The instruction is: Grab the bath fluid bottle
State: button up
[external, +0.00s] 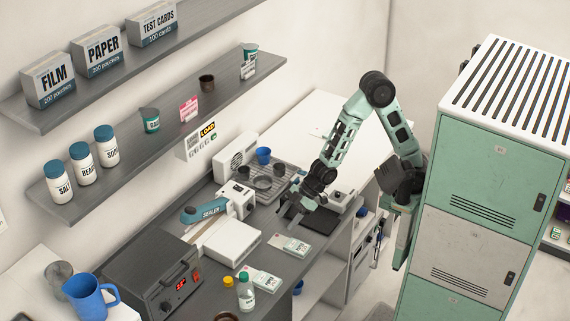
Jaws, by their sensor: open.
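My gripper (289,210) is open and appears empty. It hangs above the counter, to the right of the sealer, up and to the right of the green-capped bottle and well apart from it.
A sealer (208,212), a white box (232,241) and a dark oven-like unit (152,278) crowd the counter. Printed cards (290,245) lie near its front edge. A blue jug (88,298) stands at left. A green locker (496,170) is at right.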

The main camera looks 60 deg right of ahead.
jog(key=a+f+n+g+y, duration=0.1)
jog(key=a+n+y, duration=0.1)
jog(key=a+y, duration=0.45)
jog(key=n+g+y+b, duration=0.1)
jog(key=n+g+y, duration=0.2)
jog(key=y, duration=0.1)
send_near(244, 274)
jog(key=a+p, duration=0.7)
jog(key=a, duration=0.2)
jog(key=shift+a+f, duration=0.15)
jog(key=shift+a, duration=0.2)
jog(key=shift+a+f, duration=0.1)
jog(key=shift+a, duration=0.15)
jog(key=shift+c, duration=0.3)
grip_shut()
